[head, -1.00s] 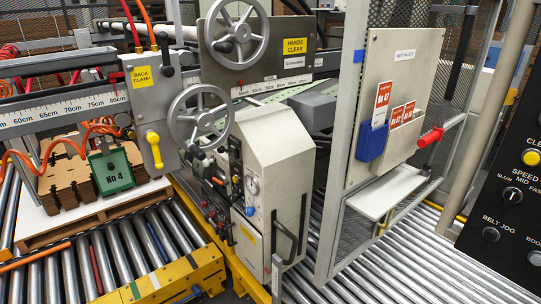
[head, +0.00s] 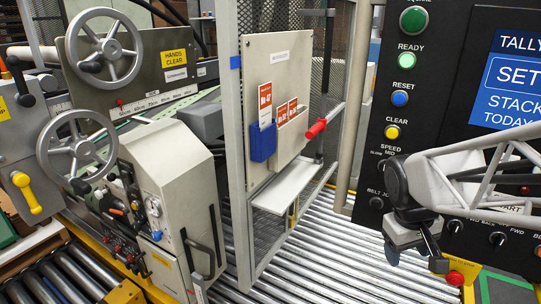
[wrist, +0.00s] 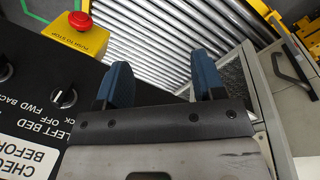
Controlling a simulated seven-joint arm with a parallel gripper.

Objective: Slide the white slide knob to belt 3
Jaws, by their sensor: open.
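I cannot make out a white slide knob or a belt 3 mark in either view. The black control panel (head: 378,165) stands at the right in the head view, with buttons and rotary knobs; my arm covers part of its lower half. My gripper (head: 412,250) is in front of the panel's lower left part. In the wrist view its two blue fingers stand apart with nothing between them (wrist: 163,75). The panel's face also shows at the left of the wrist view (wrist: 75,90), with dark rotary knobs and a white label, partly hidden by the gripper body.
A red emergency stop on a yellow box (wrist: 80,38) sits near the fingers. Metal rollers (head: 330,255) run across the floor area. A mesh guard post (head: 238,150), a grey board (head: 275,70) with red tags and a grey machine cabinet (head: 172,165) stand left.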

